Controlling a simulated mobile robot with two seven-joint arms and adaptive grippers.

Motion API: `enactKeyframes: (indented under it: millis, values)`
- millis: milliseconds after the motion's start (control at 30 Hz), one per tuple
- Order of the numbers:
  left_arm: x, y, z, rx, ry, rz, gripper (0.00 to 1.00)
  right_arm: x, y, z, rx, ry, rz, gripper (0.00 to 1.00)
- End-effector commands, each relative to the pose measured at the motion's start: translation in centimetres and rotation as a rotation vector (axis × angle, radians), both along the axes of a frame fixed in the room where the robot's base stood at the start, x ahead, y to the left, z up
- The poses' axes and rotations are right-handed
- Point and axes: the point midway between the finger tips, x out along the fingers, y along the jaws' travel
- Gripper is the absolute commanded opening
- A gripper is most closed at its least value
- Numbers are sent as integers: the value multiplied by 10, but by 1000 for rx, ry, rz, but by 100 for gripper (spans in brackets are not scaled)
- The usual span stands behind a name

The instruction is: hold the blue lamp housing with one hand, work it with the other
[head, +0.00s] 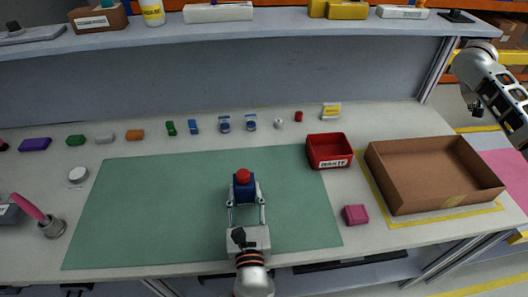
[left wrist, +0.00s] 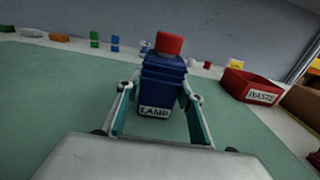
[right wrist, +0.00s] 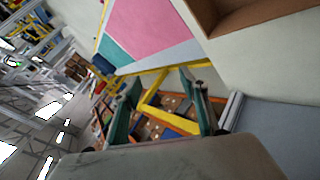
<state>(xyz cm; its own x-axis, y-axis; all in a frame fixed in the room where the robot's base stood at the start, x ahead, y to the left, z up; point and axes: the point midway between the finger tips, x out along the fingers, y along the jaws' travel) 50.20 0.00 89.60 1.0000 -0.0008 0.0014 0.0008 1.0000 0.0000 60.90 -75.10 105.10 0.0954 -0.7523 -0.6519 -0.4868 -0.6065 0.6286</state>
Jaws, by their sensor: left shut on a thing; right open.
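The blue lamp housing (head: 244,190) stands on the green mat (head: 150,205) near the middle of the table. A red cap or button (head: 243,175) sits on its top. In the left wrist view the housing (left wrist: 162,84) bears a label reading LAMP, and the red part (left wrist: 169,43) is above it. My left gripper (head: 246,205) is shut on the housing, one finger on each side. My right gripper (right wrist: 165,105) is open and empty, raised off to the right, away from the table.
A red WASTE bin (head: 329,151) and an open cardboard box (head: 430,175) stand to the right. A magenta block (head: 355,215) lies in front of them. Several small coloured parts line the back of the table, below a shelf (head: 180,32). The mat around the housing is clear.

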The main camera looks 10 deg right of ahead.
Motion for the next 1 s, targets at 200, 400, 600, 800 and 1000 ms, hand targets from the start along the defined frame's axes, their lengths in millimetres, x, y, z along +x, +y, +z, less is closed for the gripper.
enactKeyframes:
  millis: [200,400,600,800,1000]
  values:
    - [0,0,-1,0,1,0,3,63,103,21,101,-73,242,44]
    - [0,0,-1,0,1,0,3,95,205,32,190,-128,432,44]
    - [0,0,-1,0,2,0,3,103,312,37,288,-160,611,44]
    - [0,0,-1,0,2,0,3,88,419,40,390,-164,787,44]
    - [0,0,-1,0,2,0,3,50,520,42,497,-137,964,44]
